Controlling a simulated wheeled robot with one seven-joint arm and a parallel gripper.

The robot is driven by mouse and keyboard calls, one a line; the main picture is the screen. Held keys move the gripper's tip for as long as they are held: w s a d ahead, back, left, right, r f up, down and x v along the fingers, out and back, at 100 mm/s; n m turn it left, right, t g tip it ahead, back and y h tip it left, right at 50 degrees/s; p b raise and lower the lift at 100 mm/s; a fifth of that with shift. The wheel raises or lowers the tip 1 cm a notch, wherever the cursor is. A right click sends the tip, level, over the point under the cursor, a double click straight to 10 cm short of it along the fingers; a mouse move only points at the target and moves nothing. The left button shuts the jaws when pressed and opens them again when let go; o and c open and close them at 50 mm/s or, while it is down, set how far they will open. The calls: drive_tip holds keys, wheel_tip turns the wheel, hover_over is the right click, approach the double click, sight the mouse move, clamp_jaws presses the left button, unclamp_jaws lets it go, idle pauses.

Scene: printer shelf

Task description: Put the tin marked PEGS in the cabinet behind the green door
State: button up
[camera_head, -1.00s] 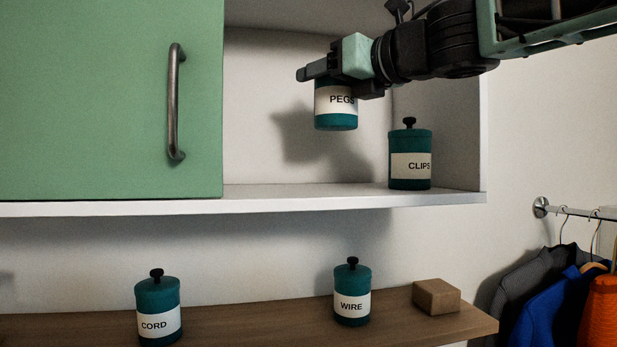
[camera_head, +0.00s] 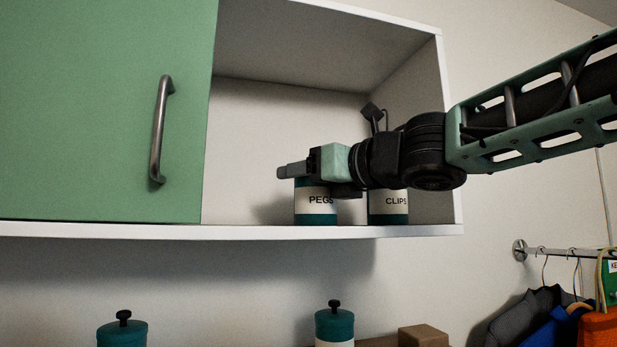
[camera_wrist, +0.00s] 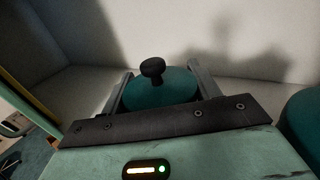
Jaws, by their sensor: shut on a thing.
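The teal tin marked PEGS (camera_head: 316,205) is in the open right part of the wall cabinet, at or just above its floor; I cannot tell if it touches. My gripper (camera_head: 290,171) is shut on its upper part. In the wrist view the tin's teal lid and black knob (camera_wrist: 152,70) show between the two fingers (camera_wrist: 163,88). The green door (camera_head: 100,110) covers the left part of the cabinet (camera_head: 330,233) and has a grey bar handle (camera_head: 161,130).
The tin marked CLIPS (camera_head: 388,207) stands just right of the PEGS tin, partly behind my arm. Below are two more teal tins (camera_head: 122,332) (camera_head: 334,325) and a brown box (camera_head: 423,336). The cabinet floor between the door's edge and the PEGS tin is clear. Clothes (camera_head: 540,315) hang at right.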

drive_tip(key=o, duration=1.3)
drive_tip(key=shift+c, duration=0.2)
drive_tip(key=b+v, duration=0.2)
drive_tip(key=v, duration=0.8)
drive_tip(key=shift+w+f, duration=0.1)
drive_tip(key=shift+b+v, duration=0.65)
drive_tip(key=shift+v, duration=0.4)
